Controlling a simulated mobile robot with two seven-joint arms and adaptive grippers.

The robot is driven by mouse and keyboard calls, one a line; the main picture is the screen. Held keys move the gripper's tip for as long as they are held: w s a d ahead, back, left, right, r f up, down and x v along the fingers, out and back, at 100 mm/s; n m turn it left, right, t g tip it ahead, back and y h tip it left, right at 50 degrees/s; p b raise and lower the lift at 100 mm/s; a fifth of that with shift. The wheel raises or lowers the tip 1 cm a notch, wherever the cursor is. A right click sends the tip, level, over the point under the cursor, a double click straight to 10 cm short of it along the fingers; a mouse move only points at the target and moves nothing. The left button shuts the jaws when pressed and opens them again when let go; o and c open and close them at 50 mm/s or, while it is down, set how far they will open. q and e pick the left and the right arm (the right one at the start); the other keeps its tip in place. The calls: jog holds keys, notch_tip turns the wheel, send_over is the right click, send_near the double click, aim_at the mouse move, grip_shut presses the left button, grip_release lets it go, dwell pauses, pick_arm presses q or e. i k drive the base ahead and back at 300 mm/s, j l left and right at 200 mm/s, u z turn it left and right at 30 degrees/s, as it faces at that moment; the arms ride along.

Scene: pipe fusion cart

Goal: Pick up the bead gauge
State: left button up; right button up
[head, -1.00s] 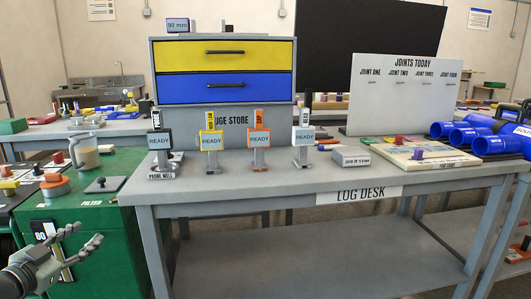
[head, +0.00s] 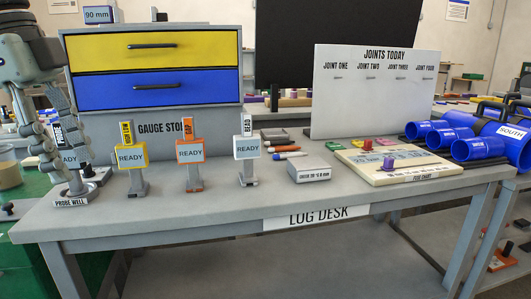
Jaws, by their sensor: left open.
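The bead gauge (head: 247,142) is the white one, with an upright tag reading BEAD and a READY screen. It stands upright on a grey stand on the log desk (head: 215,222), in front of the drawer unit, rightmost in a row of gauges. My left gripper (head: 62,140) is open and points down at the far left of the head view, partly overlapping the dark probe (head: 70,159) in the probe well. It is apart from the bead gauge, with the yellow and orange gauges between them. My right gripper is not in view.
The yellow gauge (head: 131,155) and orange gauge (head: 190,151) stand left of the bead gauge. To its right lie markers (head: 286,149) and a grey block (head: 314,172). The drawer unit (head: 190,117) rises behind. The desk front is clear.

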aim_at(247, 145)
jog(key=i+l, duration=1.1)
